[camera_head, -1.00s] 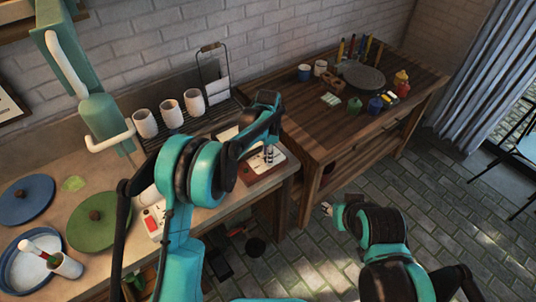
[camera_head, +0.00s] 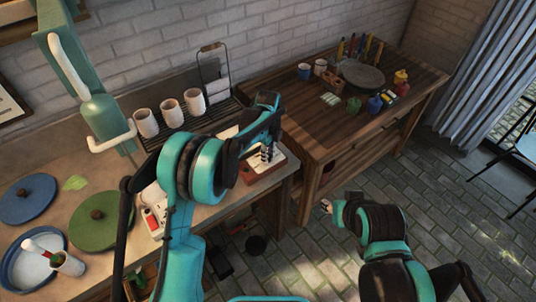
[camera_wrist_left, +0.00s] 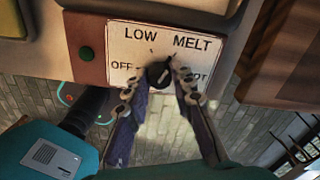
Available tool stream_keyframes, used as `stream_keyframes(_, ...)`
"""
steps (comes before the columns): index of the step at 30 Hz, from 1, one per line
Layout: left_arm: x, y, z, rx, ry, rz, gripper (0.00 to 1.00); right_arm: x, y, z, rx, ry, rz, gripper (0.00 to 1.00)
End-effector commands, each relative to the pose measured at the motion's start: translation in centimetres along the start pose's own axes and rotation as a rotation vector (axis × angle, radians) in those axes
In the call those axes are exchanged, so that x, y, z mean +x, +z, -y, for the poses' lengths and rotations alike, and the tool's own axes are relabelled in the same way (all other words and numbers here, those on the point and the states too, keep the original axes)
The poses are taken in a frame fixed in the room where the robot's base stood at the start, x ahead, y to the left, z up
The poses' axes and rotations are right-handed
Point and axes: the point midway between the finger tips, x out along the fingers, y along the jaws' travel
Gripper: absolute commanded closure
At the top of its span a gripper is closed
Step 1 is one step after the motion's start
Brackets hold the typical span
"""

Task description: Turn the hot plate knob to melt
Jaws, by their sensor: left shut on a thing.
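The hot plate's white control panel (camera_wrist_left: 120,42) fills the upper middle of the left wrist view. It reads LOW, MELT and OFF, with a partly hidden label at the right. My left gripper (camera_wrist_left: 159,84) is shut on the black knob (camera_wrist_left: 158,72), one finger on each side. The knob carries a pale mark, but I cannot tell exactly which label it faces. In the head view my left gripper (camera_head: 267,154) is over the hot plate (camera_head: 250,176) at the counter's right end and hides the knob. My right gripper (camera_head: 327,207) hangs over the floor, its fingers too small to read.
White cups (camera_head: 170,112) stand on a black rack behind my left arm. Green (camera_head: 100,232) and blue (camera_head: 28,205) round lids lie at left. A wooden table (camera_head: 300,115) with paints stands right of the counter.

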Motion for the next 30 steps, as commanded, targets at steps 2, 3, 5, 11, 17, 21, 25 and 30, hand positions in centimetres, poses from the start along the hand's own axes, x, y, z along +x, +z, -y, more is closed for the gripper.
stream_keyframes(2, 0.02, 0.01, -0.01, 0.034, 0.000, 0.000, 1.00, -0.03, -0.02, 0.00, 0.000, 0.000, 0.000, 0.60)
stream_keyframes(3, 0.02, 0.01, -0.01, 0.048, 0.000, 0.000, 1.00, -0.04, -0.03, 0.00, 0.000, 0.000, 0.000, 0.60)
stream_keyframes(5, 0.02, 0.01, -0.01, 0.068, 0.000, 0.000, 1.00, -0.05, -0.04, 0.00, 0.000, 0.000, 0.000, 0.60)
stream_keyframes(11, 0.03, 0.01, 0.00, 0.105, 0.000, 0.000, 1.00, -0.07, -0.05, 0.00, 0.000, 0.000, 0.000, 0.60)
stream_keyframes(17, 0.03, 0.01, 0.00, 0.112, 0.000, 0.000, 1.00, -0.07, -0.05, 0.00, 0.000, 0.000, 0.000, 0.60)
stream_keyframes(21, 0.03, 0.01, 0.00, 0.111, 0.000, 0.000, 1.00, -0.07, -0.05, 0.00, 0.000, 0.000, 0.000, 0.60)
stream_keyframes(25, 0.03, 0.02, 0.00, 0.111, 0.000, 0.000, 0.66, -0.07, -0.05, 0.00, 0.000, 0.000, 0.000, 0.60)
stream_keyframes(30, 0.02, 0.01, 0.00, 0.111, 0.000, 0.000, 0.55, -0.07, -0.05, 0.00, 0.000, 0.000, 0.000, 0.60)
